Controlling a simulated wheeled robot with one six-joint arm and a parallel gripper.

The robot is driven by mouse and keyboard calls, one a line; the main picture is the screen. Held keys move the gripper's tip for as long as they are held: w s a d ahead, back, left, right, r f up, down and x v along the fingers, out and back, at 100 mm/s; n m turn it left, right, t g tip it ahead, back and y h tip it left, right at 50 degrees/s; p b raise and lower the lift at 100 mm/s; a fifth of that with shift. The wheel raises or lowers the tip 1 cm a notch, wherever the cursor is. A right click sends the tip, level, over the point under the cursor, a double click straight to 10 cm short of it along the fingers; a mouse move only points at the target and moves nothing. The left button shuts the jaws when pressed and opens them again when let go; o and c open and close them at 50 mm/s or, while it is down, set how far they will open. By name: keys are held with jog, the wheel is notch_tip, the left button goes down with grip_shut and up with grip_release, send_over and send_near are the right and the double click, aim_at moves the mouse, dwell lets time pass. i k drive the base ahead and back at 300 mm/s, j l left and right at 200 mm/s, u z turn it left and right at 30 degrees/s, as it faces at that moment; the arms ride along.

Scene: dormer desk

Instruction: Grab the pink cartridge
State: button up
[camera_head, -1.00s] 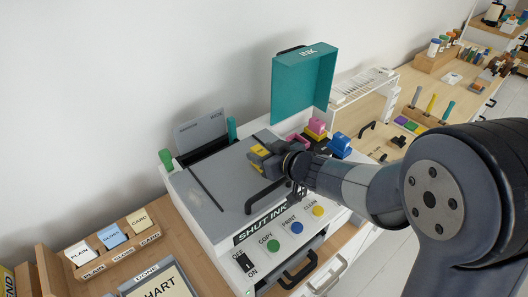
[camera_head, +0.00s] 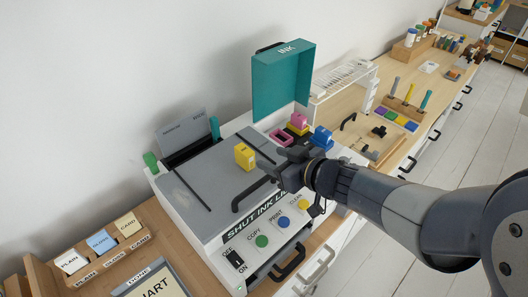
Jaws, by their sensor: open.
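The pink cartridge (camera_head: 298,120) stands in the printer's ink bay, and a yellow rim (camera_head: 297,130) shows around its foot. A pink-rimmed slot (camera_head: 281,138) beside it looks empty. A blue cartridge (camera_head: 322,137) stands to its right. A yellow cartridge (camera_head: 244,156) stands on the printer's grey top, apart from my gripper. My gripper (camera_head: 278,170) is open and empty, in front of the ink bay and lower in the picture than the pink cartridge. The fingertips are dark and hard to make out.
The teal ink lid (camera_head: 284,80) stands open behind the bay. A black handle (camera_head: 252,194) rises from the printer's front. Card bins (camera_head: 105,247) stand at left. A rack with several colored pads and markers (camera_head: 402,112) stands on the desk to the right.

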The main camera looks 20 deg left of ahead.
aim_at(298, 120)
jog(key=i+l+u, duration=0.2)
jog(key=i+l, duration=0.35)
jog(key=i+l+u, duration=0.2)
jog(key=i+l, duration=0.35)
jog(key=l, duration=0.1)
